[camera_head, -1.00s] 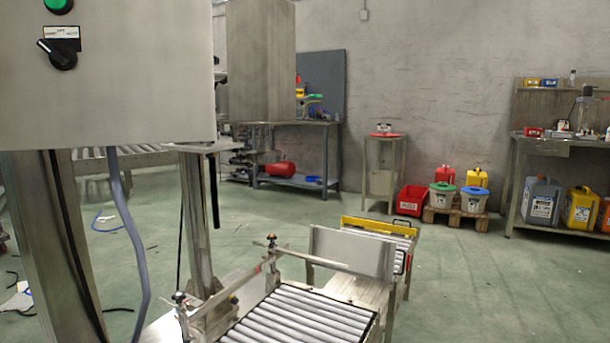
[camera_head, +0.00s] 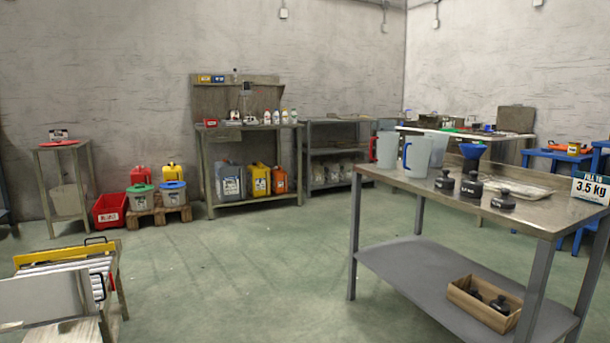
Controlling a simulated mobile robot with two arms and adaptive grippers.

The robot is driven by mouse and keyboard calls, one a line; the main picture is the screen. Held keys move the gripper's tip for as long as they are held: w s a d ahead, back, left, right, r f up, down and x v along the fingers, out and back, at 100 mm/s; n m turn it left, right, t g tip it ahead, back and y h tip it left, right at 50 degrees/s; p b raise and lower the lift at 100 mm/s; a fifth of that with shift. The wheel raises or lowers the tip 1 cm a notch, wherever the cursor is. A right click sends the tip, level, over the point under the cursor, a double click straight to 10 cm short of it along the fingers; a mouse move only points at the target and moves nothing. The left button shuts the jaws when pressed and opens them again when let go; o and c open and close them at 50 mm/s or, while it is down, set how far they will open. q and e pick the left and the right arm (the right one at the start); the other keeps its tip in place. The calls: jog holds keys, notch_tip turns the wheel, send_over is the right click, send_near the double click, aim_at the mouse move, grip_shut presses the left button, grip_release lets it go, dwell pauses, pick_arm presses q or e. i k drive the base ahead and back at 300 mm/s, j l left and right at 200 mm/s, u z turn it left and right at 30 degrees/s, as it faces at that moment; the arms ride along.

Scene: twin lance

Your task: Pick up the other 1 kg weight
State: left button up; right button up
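Three black knobbed weights stand on the steel table at the right: a left one (camera_head: 444,183), a larger middle one (camera_head: 471,188) and a low right one (camera_head: 503,202). Their markings are too small to read, so I cannot tell which are 1 kg. A wooden box (camera_head: 462,299) on the table's lower shelf holds dark pieces that look like more weights (camera_head: 499,305). Neither of my grippers is in view.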

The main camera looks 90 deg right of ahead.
aim_at(444, 182)
jog(key=z, duration=3.6)
